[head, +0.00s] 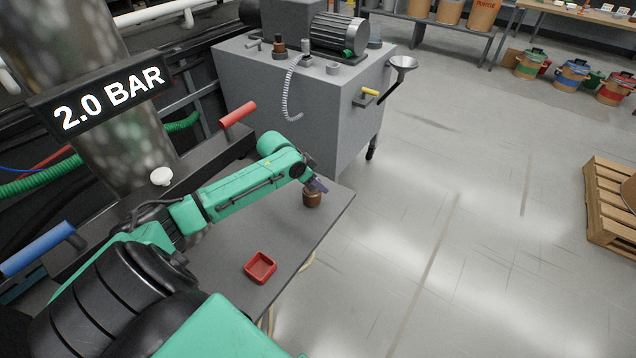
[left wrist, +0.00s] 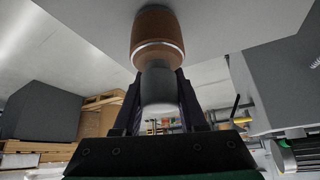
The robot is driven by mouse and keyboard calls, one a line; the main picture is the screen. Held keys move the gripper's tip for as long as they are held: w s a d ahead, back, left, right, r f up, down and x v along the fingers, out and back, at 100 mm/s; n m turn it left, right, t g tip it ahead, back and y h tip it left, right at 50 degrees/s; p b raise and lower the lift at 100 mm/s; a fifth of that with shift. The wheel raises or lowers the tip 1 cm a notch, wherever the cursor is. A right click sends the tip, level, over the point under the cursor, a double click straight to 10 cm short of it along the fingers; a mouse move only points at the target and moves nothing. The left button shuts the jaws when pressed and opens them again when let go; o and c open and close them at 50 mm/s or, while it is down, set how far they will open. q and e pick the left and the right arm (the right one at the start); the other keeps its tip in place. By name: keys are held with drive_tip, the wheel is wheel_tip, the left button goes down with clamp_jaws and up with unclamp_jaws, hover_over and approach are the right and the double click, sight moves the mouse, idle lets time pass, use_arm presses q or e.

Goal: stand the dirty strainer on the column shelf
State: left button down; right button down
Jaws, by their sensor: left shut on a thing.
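The dirty strainer (head: 312,200) is a small brown cylinder with a paler band and a grey end. My left gripper (head: 318,185) is shut on its grey end and holds it upright, brown end down, at the far right part of the grey column shelf (head: 215,262). In the left wrist view the brown part (left wrist: 157,35) points toward the shelf surface (left wrist: 225,22), and the fingers (left wrist: 160,98) flank the grey end. I cannot tell whether its base touches the shelf. My right gripper is not in view.
A red square tray (head: 261,267) lies on the shelf, nearer me. A red handle (head: 238,114) and a blue handle (head: 38,248) stick out near the column. A grey machine cabinet (head: 300,105) stands just beyond the shelf. Bare shelf lies between tray and strainer.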

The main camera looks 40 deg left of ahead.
use_arm(q)
drive_tip(key=shift+c, duration=2.3)
unclamp_jaws()
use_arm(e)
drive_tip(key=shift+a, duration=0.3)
use_arm(q)
drive_tip(key=p+v, duration=0.1)
drive_tip(key=v, duration=1.1)
drive_tip(key=shift+p, duration=0.4)
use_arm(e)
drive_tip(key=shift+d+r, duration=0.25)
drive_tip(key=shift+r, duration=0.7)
